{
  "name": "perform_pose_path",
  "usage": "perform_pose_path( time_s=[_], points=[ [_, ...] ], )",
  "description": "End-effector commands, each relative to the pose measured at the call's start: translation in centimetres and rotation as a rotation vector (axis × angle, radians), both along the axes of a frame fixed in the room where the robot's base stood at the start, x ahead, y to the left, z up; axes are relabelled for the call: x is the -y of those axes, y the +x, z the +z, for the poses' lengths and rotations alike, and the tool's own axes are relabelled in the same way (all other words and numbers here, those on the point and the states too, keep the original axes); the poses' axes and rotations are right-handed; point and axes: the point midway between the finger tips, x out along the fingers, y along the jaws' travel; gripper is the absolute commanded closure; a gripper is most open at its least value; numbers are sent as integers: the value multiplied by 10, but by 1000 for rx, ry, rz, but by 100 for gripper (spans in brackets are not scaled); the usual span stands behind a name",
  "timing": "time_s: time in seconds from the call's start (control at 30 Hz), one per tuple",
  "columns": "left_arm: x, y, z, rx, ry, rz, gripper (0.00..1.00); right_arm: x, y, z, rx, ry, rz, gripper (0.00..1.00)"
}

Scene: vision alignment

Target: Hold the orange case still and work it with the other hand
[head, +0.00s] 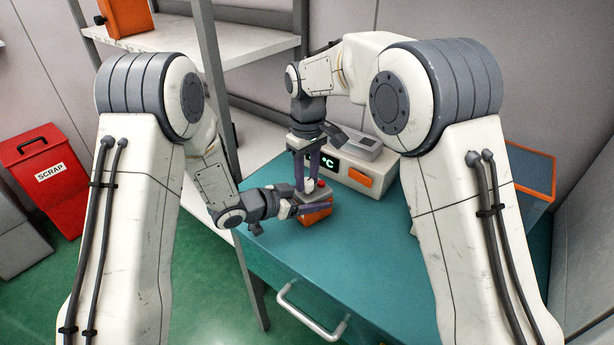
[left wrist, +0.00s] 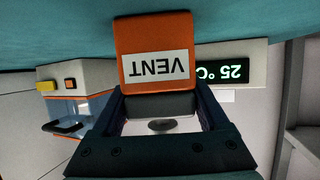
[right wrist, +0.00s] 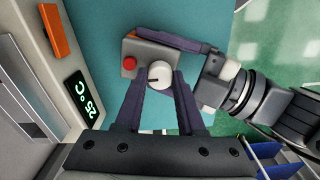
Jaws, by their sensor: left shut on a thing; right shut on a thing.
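The orange case (head: 316,216) stands on the teal table near its left edge. Its front with a VENT label (left wrist: 155,67), upside down there, shows in the left wrist view. Its grey top carries a red button (right wrist: 129,63) and a white round knob (right wrist: 158,76) with a dark mark. My left gripper (head: 306,206) is shut on the case's body from the left, low over the table. My right gripper (head: 308,178) points down from above, and its fingers are shut on the knob. The fingers partly hide the top.
A pale device (head: 391,180) with a display reading 25 °C (right wrist: 84,100) and an orange block stands just behind the case. A clear, orange-edged box (head: 531,170) is at right. The table (head: 375,265) is bare in front. A red SCRAP bin (head: 45,178) stands left of the shelving (head: 250,40).

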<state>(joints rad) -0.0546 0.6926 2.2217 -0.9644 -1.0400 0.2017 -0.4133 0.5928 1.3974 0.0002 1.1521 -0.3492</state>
Motion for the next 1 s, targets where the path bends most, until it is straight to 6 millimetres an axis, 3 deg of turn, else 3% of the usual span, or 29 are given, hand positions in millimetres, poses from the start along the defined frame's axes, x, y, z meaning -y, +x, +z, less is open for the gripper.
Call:
perform_pose_path(
  time_s=[0.4,1.0],
  points=[
    [0,-1,0,0,1,-2,87,0,1,1,3,1,-263,100],
    [0,-1,-1,-2,1,-2,87,0,1,1,4,2,-335,100]
  ],
)
